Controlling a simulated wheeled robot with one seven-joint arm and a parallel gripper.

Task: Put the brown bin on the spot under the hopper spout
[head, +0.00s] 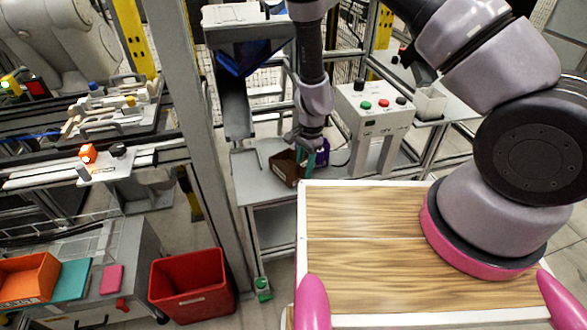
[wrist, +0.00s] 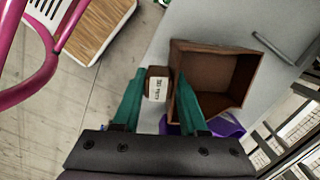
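The brown bin (head: 285,168) stands on a grey table (head: 248,192), with a pale label on its front; its open, empty inside shows in the wrist view (wrist: 218,72). My gripper (head: 304,155) is low at the bin's right side. In the wrist view its green fingers (wrist: 160,78) are apart, with the labelled brown front between them and the right finger at the bin's opening. I cannot tell whether either finger touches it. The hopper (head: 243,58), grey with a dark blue face, stands behind and left of the bin. The spot under its spout is not clearly visible.
A purple object (head: 322,151) sits close behind the gripper and bin. A grey control box with coloured buttons (head: 374,110) stands to the right. A wood-topped surface (head: 370,215) lies in front. A red crate (head: 192,286) is on the floor at left.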

